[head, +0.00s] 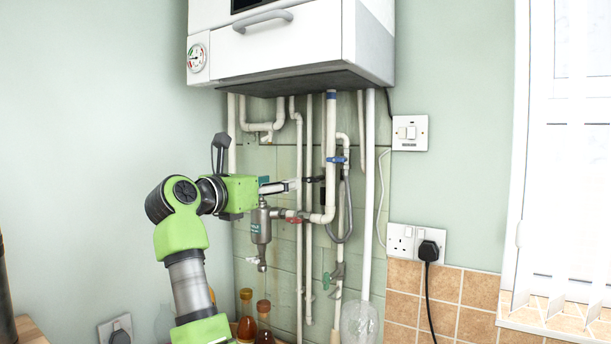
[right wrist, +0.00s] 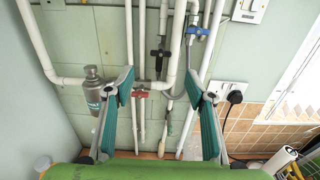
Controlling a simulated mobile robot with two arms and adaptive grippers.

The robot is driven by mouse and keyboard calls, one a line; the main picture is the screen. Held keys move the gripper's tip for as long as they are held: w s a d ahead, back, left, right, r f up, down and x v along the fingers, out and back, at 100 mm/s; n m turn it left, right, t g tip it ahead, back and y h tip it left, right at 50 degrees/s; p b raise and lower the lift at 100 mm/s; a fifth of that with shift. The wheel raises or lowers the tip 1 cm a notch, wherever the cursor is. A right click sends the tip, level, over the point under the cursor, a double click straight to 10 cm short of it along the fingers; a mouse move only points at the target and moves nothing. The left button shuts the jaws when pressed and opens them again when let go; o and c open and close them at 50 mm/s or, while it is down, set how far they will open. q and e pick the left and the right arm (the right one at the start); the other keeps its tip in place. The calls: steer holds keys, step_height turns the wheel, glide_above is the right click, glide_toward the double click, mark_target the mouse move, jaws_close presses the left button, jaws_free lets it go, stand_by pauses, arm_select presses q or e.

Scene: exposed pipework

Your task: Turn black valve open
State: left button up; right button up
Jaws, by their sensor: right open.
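The black valve (head: 315,179) sits on a thin pipe under the boiler, just beyond my right gripper's tips in the head view. In the right wrist view the black valve (right wrist: 160,54) shows whole, with its short handle across the pipe. My right gripper (head: 286,186) reaches toward the pipes from the left. In the right wrist view my right gripper (right wrist: 160,80) is open and empty, its teal-padded fingers spread wide. The valve appears between and beyond the fingertips; I see no contact. My left gripper is not in view.
A blue valve (head: 337,159) is right of the black one. A red valve (head: 294,220) and a grey metal filter (head: 262,225) are below. A green valve (head: 334,275) is lower. The white boiler (head: 290,40) hangs above. Bottles (head: 247,318) stand below.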

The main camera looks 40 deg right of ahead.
steer(key=p, duration=0.2)
glide_toward(309, 178)
steer(key=p+x, duration=0.2)
steer(key=x, duration=0.5)
steer(key=shift+d+r, duration=0.1)
steer(key=shift+w+d, duration=0.15)
steer(key=shift+d, duration=0.25)
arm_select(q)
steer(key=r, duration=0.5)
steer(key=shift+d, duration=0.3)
arm_select(e)
steer(key=shift+d, duration=0.15)
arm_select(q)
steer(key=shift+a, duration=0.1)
arm_select(e)
steer(key=c, duration=1.1)
